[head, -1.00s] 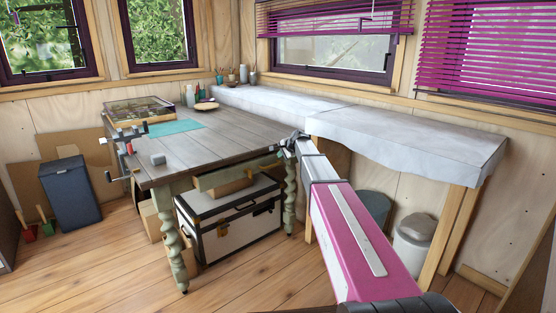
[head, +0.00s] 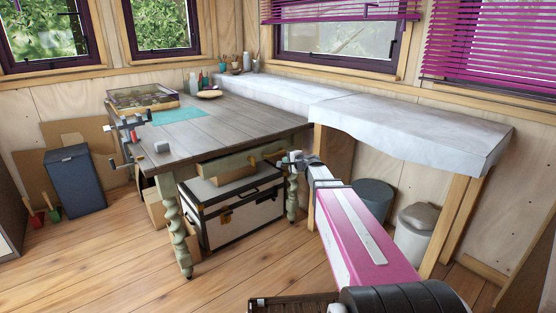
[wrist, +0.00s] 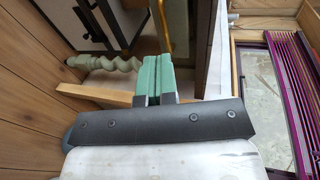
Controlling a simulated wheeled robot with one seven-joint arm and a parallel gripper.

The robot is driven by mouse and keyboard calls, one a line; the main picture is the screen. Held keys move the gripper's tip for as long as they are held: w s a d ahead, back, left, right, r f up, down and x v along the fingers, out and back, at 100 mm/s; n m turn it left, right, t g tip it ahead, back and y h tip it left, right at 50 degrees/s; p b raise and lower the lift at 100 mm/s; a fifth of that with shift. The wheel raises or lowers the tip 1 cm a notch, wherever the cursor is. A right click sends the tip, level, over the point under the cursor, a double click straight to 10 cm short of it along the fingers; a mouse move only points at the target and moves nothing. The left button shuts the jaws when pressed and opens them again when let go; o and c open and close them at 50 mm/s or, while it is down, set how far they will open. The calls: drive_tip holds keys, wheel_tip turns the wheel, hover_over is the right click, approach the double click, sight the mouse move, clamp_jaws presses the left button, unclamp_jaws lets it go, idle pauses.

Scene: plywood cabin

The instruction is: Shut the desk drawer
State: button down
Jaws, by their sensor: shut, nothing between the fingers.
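The desk (head: 215,125) has a grey plank top and pale green turned legs. The green drawer front (head: 225,166) shows below its near edge; how far it stands out is hard to tell. My gripper (head: 281,161) is at the right end of the drawer front, just below the tabletop edge, near the right leg. Whether it touches the drawer is unclear. In the wrist view its green fingers (wrist: 152,76) are together and empty. A brass-coloured bar (wrist: 164,25) lies just beyond their tips.
A white trunk with black edges (head: 240,218) stands under the desk. A pale worktop (head: 410,128) runs along the right wall, with bins (head: 412,232) beneath it. A crank vise (head: 122,150) is on the desk's left edge.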

approach(263, 151)
drive_tip(key=w+f, duration=0.1)
drive_tip(key=f, duration=0.1)
drive_tip(key=w+a+f, duration=0.1)
drive_tip(key=w, duration=0.1)
drive_tip(key=shift+f, duration=0.35)
drive_tip(key=shift+a, duration=0.1)
drive_tip(key=w+a, duration=0.1)
drive_tip(key=w, duration=0.1)
drive_tip(key=w+a, duration=0.3)
drive_tip(key=w, duration=0.2)
drive_tip(key=shift+a, duration=0.35)
drive_tip(key=shift+w, duration=0.1)
drive_tip(key=shift+w+a+r, duration=0.1)
